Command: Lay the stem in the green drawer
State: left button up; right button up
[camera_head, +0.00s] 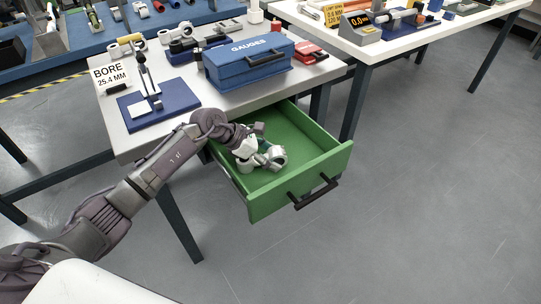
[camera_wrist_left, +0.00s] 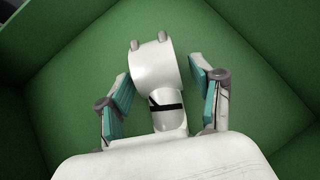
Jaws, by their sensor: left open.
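The green drawer (camera_head: 310,145) is pulled out from under the table, with a black handle (camera_head: 315,191) on its front. My left gripper (camera_head: 262,157) is inside the drawer. The white stem (camera_head: 278,155) is in the drawer at the gripper. In the left wrist view, the stem (camera_wrist_left: 152,65) has a wide round head with two grey nubs and a narrower neck with a black band. The left gripper (camera_wrist_left: 163,92) is open there, its teal-padded fingers on either side of the stem with gaps. The stem's lower end is hidden behind the gripper body. My right gripper is not in view.
On the table (camera_head: 225,104) above the drawer are a blue GAUGES box (camera_head: 248,65), a dial gauge stand on a blue plate (camera_head: 158,108) and a BORE sign (camera_head: 110,76). Another white table (camera_head: 400,42) stands at the right. The floor right of the drawer is clear.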

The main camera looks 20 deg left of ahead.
pick_arm(q)
jog(key=v, duration=1.2)
jog(key=shift+p, duration=0.35)
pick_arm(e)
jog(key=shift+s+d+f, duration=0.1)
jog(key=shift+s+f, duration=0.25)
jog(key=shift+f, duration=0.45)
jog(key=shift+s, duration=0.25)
